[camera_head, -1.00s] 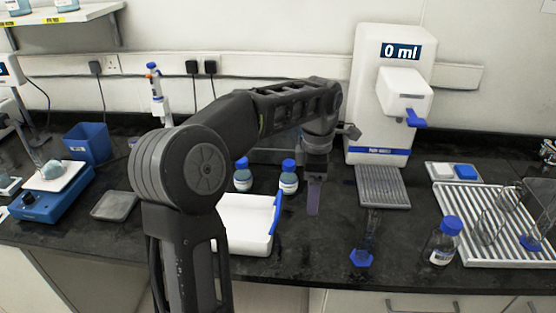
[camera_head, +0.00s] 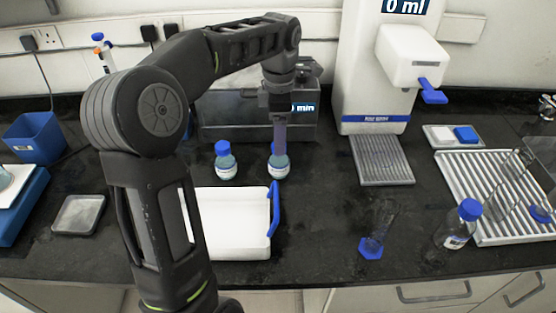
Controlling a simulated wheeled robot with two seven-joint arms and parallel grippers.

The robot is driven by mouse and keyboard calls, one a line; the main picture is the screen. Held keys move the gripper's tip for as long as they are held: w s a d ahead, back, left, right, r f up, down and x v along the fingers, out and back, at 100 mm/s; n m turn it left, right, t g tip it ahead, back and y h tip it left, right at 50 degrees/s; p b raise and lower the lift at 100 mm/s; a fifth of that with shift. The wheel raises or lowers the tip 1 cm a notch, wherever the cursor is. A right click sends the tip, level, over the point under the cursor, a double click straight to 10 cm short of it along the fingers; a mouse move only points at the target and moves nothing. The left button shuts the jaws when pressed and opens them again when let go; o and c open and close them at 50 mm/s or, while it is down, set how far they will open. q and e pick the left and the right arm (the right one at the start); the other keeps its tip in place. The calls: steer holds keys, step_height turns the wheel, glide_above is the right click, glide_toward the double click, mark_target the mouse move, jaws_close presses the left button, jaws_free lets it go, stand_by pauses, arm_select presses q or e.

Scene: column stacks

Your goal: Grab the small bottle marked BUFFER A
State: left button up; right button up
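Two small bottles with blue caps and pale labels stand on the dark bench behind a white tray. One is the left small bottle (camera_head: 226,165); the other is the right small bottle (camera_head: 278,168). Their label text is too small to read, so I cannot tell which is BUFFER A. My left gripper (camera_head: 280,148) points down at the right small bottle, its fingers overlapping the cap in the picture. The fingers are seen edge-on, so their opening and any contact are unclear. My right gripper is out of view.
A white tray (camera_head: 233,245) with a blue handle lies in front of the bottles. A grey box with a display (camera_head: 225,118) stands close behind them. A larger blue-capped bottle (camera_head: 457,230), a glass cylinder (camera_head: 374,235) and a ribbed rack (camera_head: 470,186) are at right.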

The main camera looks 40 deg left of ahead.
arm_select(q)
steer(key=shift+f, duration=1.3)
step_height(320, 180, down, 4)
steer(key=shift+s+f+p, duration=0.1)
steer(key=shift+p, duration=0.8)
steer(key=shift+f, duration=0.5)
steer(key=shift+c, duration=0.4)
jaws_close()
steer(key=shift+r, duration=0.1)
step_height(320, 180, up, 10)
steer(key=shift+f+b, duration=0.1)
steer(key=shift+b, duration=0.6)
